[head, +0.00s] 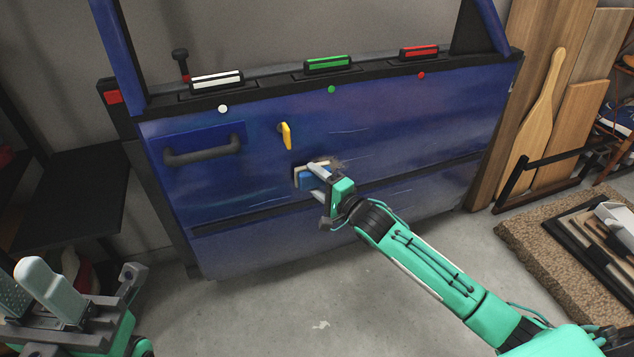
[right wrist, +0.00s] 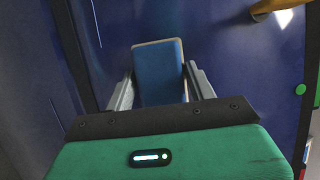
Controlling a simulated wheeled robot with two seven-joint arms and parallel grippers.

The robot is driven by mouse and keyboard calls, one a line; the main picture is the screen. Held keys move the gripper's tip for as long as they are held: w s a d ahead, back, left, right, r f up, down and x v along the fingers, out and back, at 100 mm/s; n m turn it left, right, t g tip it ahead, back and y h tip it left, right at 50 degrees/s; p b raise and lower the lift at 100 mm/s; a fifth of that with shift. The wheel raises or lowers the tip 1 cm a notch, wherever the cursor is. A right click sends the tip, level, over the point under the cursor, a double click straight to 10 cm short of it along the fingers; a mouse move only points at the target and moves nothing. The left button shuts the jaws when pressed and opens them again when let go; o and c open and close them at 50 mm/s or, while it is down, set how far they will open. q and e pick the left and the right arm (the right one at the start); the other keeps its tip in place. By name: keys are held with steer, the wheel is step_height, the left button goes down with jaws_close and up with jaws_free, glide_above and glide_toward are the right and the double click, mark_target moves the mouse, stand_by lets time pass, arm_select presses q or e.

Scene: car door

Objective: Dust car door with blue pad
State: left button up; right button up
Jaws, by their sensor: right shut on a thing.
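The blue car door (head: 420,130) stands upright in front of me, with dusty patches and pale scratch lines on its panel. My right gripper (head: 312,184) is shut on the blue pad (head: 306,178) and holds it at the middle of the door panel. The pad (right wrist: 158,72) has a blue body and a pale tan edge, and it sits between the fingers in the right wrist view. I cannot tell whether its far face touches the door. A brownish dust patch (head: 338,163) shows just right of the pad. My left gripper (head: 50,292) is at the lower left, empty, with its fingers apart.
A yellow handle (head: 286,136) sticks out above the pad, and a dark pull handle (head: 203,151) is to its left. White, green and red switches line the door's top. A black shelf (head: 75,195) stands left; wooden boards (head: 570,130) lean right.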

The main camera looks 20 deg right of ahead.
mark_target(334, 161)
steer(key=shift+w, duration=1.05)
steer(key=shift+d, duration=0.1)
steer(key=shift+d+p, duration=0.8)
steer(key=shift+d, duration=0.25)
steer(key=shift+w+d+p, duration=0.15)
steer(key=shift+d+p, duration=0.25)
steer(key=shift+d, duration=1.75)
steer(key=shift+w+d+p, duration=0.1)
steer(key=shift+d+p, duration=0.3)
steer(key=shift+d, duration=1.75)
steer(key=shift+w+r+p, duration=0.1)
steer(key=shift+w+p, duration=0.05)
steer(key=shift+p, duration=0.15)
steer(key=shift+a+p, duration=0.9)
steer(key=shift+a, duration=0.35)
steer(key=shift+s+a+p, duration=0.2)
steer(key=shift+a+p, duration=0.1)
steer(key=shift+a, duration=0.4)
